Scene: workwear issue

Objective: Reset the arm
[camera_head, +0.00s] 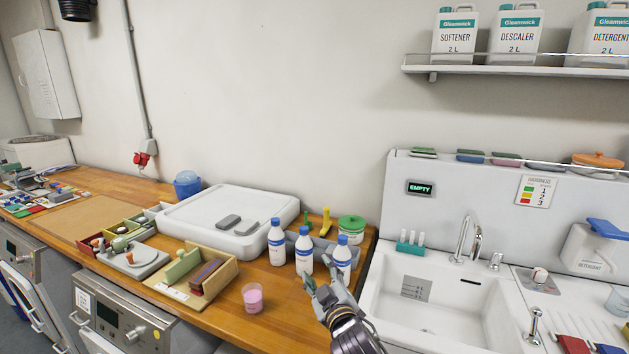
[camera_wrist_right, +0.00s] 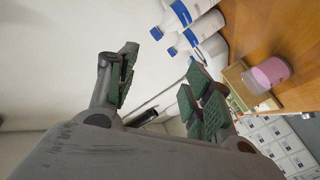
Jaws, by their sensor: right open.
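My right gripper (camera_head: 321,279) is open and empty in the head view, at the front right of the wooden counter (camera_head: 280,333). Its fingers point up and away, near the front of the white bottles with blue caps (camera_head: 304,254). In the right wrist view, the green-padded fingers of my right gripper (camera_wrist_right: 163,76) are spread apart with nothing between them. The bottles (camera_wrist_right: 200,27) show beyond the fingers at the top, apart from them. My left gripper is in neither view.
A cup of pink liquid (camera_head: 252,298) stands left of my right gripper. A wooden box (camera_head: 190,275) and a large white slab (camera_head: 228,217) lie further left. A white sink (camera_head: 436,307) is on the right. The shelf (camera_head: 520,71) holds jugs.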

